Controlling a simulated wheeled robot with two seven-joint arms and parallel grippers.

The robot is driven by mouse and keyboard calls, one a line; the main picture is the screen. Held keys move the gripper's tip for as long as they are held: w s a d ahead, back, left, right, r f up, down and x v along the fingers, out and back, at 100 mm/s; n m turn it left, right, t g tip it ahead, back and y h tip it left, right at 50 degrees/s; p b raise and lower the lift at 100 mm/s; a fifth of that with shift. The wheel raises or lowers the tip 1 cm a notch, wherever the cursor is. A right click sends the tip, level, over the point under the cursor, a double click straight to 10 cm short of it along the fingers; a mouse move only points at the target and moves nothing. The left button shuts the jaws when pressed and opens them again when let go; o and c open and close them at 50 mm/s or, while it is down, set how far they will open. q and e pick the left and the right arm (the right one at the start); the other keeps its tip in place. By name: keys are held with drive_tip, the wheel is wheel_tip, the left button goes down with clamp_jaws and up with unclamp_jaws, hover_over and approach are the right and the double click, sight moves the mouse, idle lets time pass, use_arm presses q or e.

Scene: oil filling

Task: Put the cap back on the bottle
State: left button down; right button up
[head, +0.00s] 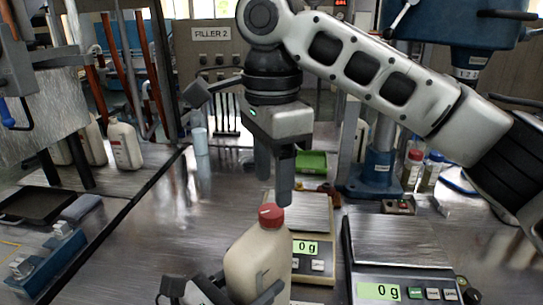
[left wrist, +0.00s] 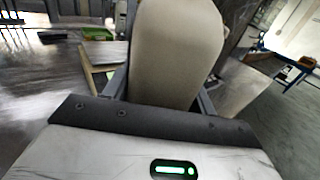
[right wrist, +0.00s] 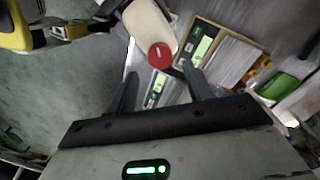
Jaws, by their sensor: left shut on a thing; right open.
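A beige bottle (head: 258,262) stands upright or nearly so at the lower middle of the head view, with a red cap (head: 270,214) on its top. My left gripper (head: 228,292) is shut on the bottle's body; the bottle fills the middle of the left wrist view (left wrist: 175,55). My right gripper (head: 275,185) points down just above the cap. It is open and empty. In the right wrist view the red cap (right wrist: 160,55) shows just beyond the fingertips, on the bottle (right wrist: 147,25). I cannot tell how tightly the cap sits.
One scale (head: 312,215) reading 0 g stands just behind the bottle, and another scale (head: 400,240) stands to the right. A green tray (head: 312,162) lies farther back. Beige bottles (head: 124,145) stand at the left. A blue column (head: 380,165) rises at the back right.

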drive_tip(key=n, duration=0.5)
drive_tip(key=shift+r, duration=0.2)
drive_tip(key=n, duration=0.7)
drive_tip(key=shift+r+n, duration=0.2)
drive_tip(key=shift+n, duration=0.1)
drive_tip(key=n, duration=0.5)
drive_tip(key=shift+r, duration=0.2)
drive_tip(key=n, duration=0.7)
drive_tip(key=shift+r, duration=0.2)
drive_tip(key=n, duration=0.5)
drive_tip(key=shift+r, duration=0.15)
drive_tip(key=n, duration=0.7)
drive_tip(key=shift+r+n, duration=0.25)
drive_tip(key=shift+n, duration=0.15)
drive_tip(key=n, duration=0.4)
drive_tip(key=shift+r, duration=0.15)
drive_tip(key=n, duration=0.6)
drive_tip(key=shift+r, duration=0.15)
